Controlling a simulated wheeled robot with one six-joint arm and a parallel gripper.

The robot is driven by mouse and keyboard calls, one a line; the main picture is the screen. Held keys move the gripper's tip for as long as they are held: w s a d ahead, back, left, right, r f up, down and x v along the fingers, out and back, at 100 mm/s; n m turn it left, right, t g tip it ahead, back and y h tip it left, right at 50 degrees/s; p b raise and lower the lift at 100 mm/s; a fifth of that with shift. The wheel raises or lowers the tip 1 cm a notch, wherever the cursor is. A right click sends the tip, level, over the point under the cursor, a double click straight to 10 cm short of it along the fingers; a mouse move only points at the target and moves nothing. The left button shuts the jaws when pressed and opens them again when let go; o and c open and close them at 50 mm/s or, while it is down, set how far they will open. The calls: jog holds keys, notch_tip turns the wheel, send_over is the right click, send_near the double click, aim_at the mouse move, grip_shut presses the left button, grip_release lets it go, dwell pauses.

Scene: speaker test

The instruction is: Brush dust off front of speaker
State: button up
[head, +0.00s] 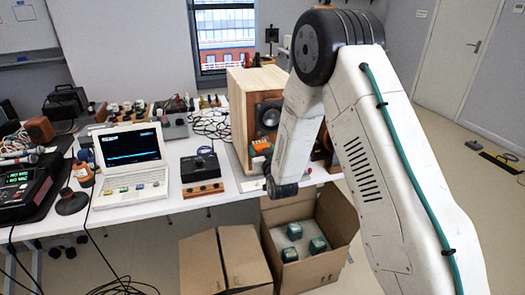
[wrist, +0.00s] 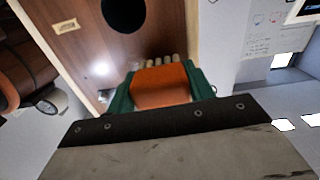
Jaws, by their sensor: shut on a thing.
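The speaker is a wooden cabinet (head: 240,112) on the table, with a dark round driver (head: 269,115) in its front. My arm covers part of that front in the head view. My gripper (wrist: 162,88) has green fingers shut on a brush with an orange body (wrist: 162,86). The brush also shows in the head view as an orange patch (head: 262,146) just before the lower front. In the wrist view its pale bristles (wrist: 165,60) point at the brown speaker front (wrist: 75,42), below a dark round opening (wrist: 123,10). I cannot tell whether they touch it. No dust is clearly visible.
The white table (head: 160,205) holds a laptop (head: 130,160), a dark box with wooden base (head: 201,175) and loose cables. An open carton (head: 335,225) with several green-and-white items stands on the floor below my arm, beside another carton (head: 225,262). Floor at right is mostly clear.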

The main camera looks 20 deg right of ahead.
aim_at(268, 140)
jog(key=shift+w, duration=0.65)
jog(key=shift+d, duration=0.1)
jog(key=shift+d, duration=1.9)
jog(key=shift+a, duration=0.1)
jog(key=shift+w+a+r, duration=0.1)
jog(key=shift+w+a, duration=0.05)
jog(key=shift+a, duration=0.85)
jog(key=shift+w+a, duration=0.1)
jog(key=shift+a, duration=0.85)
jog(key=shift+c, duration=0.6)
jog(key=s, duration=0.6)
